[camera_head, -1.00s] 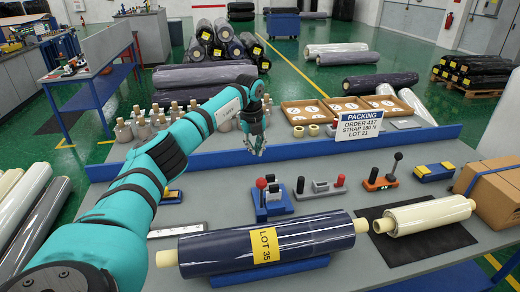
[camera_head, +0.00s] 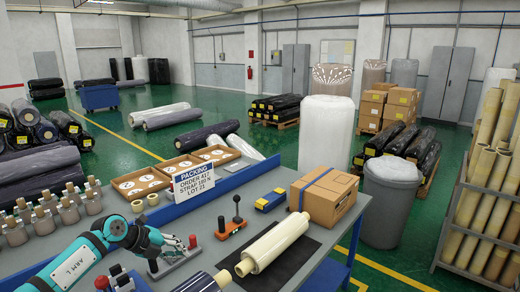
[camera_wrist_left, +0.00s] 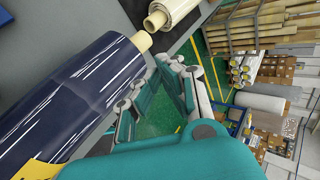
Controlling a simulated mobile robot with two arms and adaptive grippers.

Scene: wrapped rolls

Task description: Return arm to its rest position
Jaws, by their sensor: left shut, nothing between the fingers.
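My left arm, teal, comes in from the lower left of the head view. Its gripper (camera_head: 158,262) is low over the bench, beside the red-knobbed hand tools; it is shut and empty. In the left wrist view the gripper (camera_wrist_left: 165,75) shows close to the dark blue wrapped roll (camera_wrist_left: 80,95), with nothing between its fingers. The end of that blue roll (camera_head: 203,284) shows at the bottom of the head view. A cream roll (camera_head: 275,243) lies on a black mat to its right. My right gripper is not in view.
The grey bench (camera_head: 245,190) holds a packing sign (camera_head: 194,182), an orange tool (camera_head: 230,227), a blue-yellow tool (camera_head: 270,201) and a cardboard box (camera_head: 323,194). A grey bin (camera_head: 390,205) and a tube rack (camera_head: 485,200) stand beyond the right edge.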

